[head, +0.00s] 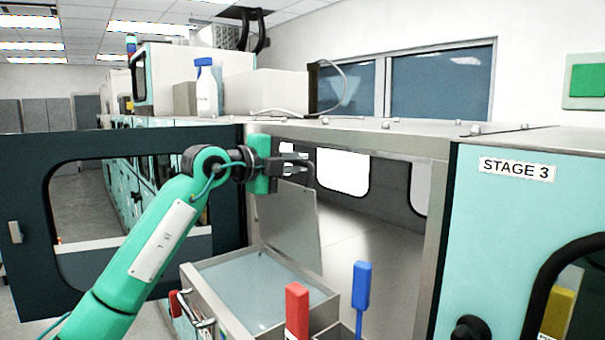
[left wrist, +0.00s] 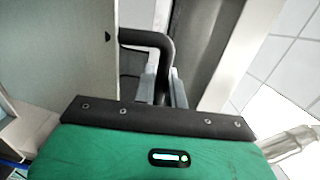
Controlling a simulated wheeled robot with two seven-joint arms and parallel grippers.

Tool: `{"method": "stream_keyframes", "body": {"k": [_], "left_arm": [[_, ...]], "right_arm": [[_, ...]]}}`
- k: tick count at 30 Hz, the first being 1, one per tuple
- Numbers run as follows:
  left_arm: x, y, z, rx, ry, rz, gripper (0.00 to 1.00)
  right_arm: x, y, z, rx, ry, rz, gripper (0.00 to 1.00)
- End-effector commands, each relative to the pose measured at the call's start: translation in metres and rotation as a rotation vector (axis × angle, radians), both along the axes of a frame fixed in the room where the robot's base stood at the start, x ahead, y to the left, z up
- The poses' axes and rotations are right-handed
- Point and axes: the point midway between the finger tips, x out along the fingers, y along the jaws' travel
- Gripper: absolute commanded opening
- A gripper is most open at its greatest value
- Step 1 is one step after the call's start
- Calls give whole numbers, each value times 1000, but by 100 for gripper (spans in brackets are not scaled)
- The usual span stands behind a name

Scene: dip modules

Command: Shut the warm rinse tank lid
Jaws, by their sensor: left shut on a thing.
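The tank lid (head: 290,228) is a flat grey metal panel standing open, nearly upright, at the back of a steel tank (head: 325,300) filled with pale liquid. Its dark bar handle (head: 311,172) is at the upper edge. My left gripper (head: 297,166) reaches in from the left and is shut on this handle. The left wrist view shows the grey fingers (left wrist: 162,88) around the dark bent handle (left wrist: 148,38), with the lid's pale face (left wrist: 65,55) at the left. My right gripper is in neither view.
A red-handled tool (head: 297,308) and a blue-handled tool (head: 361,285) stand upright in front and to the right of the tank. An open dark door (head: 25,185) is at the left, behind my arm. The STAGE 3 cabinet (head: 490,230) bounds the right.

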Motion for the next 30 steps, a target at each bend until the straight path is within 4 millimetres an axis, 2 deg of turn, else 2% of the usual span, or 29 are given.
{"method": "stream_keyframes", "body": {"k": [1, 3, 5, 7, 19, 24, 30], "left_arm": [[-4, 5, -11, -20, -15, 0, 0], [-9, 12, -11, -51, -37, -1, 0], [-14, 18, -12, -77, -56, 0, 0], [-18, 25, -13, -104, -76, -1, 0], [-39, 52, -19, -231, -166, -2, 0], [-46, 63, -23, -281, -202, -2, 0], [-55, 75, -28, -332, -242, 0, 0]], "right_arm": [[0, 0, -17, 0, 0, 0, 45], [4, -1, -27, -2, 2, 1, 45], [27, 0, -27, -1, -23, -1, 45], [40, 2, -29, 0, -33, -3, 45], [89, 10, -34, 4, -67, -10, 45], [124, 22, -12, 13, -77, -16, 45], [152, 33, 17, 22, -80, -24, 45]]}}
